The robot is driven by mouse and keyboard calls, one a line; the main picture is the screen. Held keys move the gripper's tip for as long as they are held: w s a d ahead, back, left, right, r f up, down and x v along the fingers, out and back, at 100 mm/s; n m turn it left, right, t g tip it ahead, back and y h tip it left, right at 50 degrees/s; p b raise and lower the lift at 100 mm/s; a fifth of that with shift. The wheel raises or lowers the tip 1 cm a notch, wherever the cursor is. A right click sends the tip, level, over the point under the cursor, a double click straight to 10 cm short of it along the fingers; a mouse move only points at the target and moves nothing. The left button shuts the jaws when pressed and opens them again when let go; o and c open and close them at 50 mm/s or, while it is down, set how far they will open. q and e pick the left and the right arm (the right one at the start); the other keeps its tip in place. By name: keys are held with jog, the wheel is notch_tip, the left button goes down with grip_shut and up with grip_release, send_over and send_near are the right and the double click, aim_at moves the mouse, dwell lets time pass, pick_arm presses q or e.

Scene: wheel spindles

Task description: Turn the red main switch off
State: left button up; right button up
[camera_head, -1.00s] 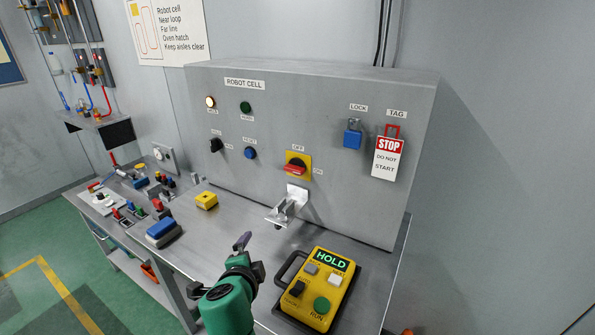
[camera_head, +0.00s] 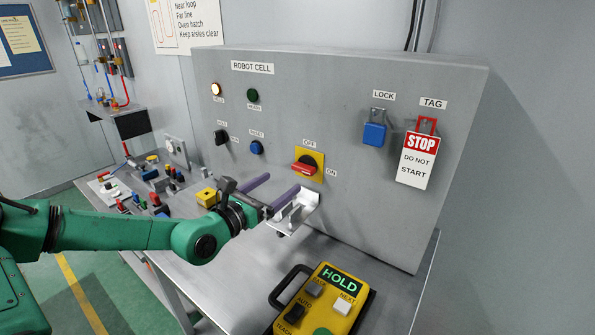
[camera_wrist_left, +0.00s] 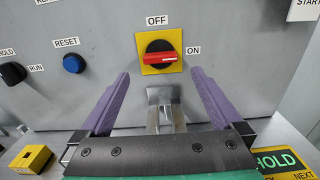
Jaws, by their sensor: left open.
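The red main switch (camera_head: 304,168) is a red handle on a black dial over a yellow plate (camera_head: 310,153), on the front of the grey cabinet. In the left wrist view the red handle (camera_wrist_left: 160,58) lies about level, with OFF above it and ON to its right. My left gripper (camera_head: 283,186) is open and empty, in front of and below the switch. In the left wrist view its two purple fingers (camera_wrist_left: 160,75) are spread either side of the switch's column, apart from the handle. My right gripper is out of view.
A metal bracket (camera_head: 294,215) sticks out below the switch. A blue padlock (camera_head: 374,134) and a STOP tag (camera_head: 416,162) hang to the right. The yellow HOLD pendant (camera_head: 326,304) lies on the bench. A yellow box (camera_head: 206,197) stands left of the gripper.

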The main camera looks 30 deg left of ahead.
aim_at(300, 169)
pick_arm(q)
jog(key=w, duration=0.4)
jog(key=shift+w+d+f, duration=0.2)
jog(key=shift+w+f, duration=0.05)
jog(key=shift+w+d+r, duration=0.1)
jog(key=shift+w+r, duration=0.05)
jog(key=shift+w, duration=0.4)
jog(key=shift+w+r+p, duration=0.15)
jog(key=shift+w+p, duration=0.3)
jog(key=shift+w, duration=0.1)
jog(key=shift+w+r+p, duration=0.15)
jog(key=shift+w+p, duration=0.3)
jog(key=shift+w, duration=0.05)
jog(key=shift+w+d+f, duration=0.25)
jog(key=shift+w+f, duration=0.05)
jog(key=shift+w, duration=0.15)
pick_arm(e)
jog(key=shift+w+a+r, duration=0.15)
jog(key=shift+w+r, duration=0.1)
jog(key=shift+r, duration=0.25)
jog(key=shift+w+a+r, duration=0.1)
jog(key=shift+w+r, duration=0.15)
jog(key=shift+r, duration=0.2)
pick_arm(q)
jog(key=shift+s, duration=0.1)
jog(key=c, duration=1.2)
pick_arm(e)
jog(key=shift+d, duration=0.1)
